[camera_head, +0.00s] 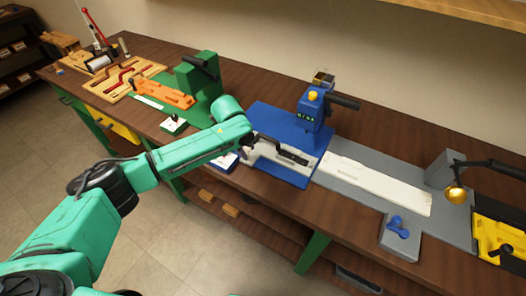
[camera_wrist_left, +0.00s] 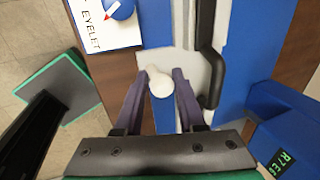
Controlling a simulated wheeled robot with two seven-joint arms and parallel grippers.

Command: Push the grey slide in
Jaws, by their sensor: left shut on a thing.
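The grey slide (camera_wrist_left: 180,62) lies on the blue base of a station, and in the head view it is the pale piece (camera_head: 268,152) below the blue press head. A round white knob (camera_wrist_left: 159,84) stands on its near end in the left wrist view. My left gripper (camera_wrist_left: 162,88) is shut on this knob, with a purple finger on each side. In the head view my left wrist (camera_head: 236,128) covers the fingers and the knob. A black bar handle (camera_wrist_left: 209,65) runs beside the knob. My right gripper is not in view.
The blue press head (camera_head: 312,108) with a display stands behind the slide. A card marked EYELET (camera_wrist_left: 105,22) lies near the bench's front edge. A grey station with a long white piece (camera_head: 375,186) is at right; a green station (camera_head: 205,82) is at left.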

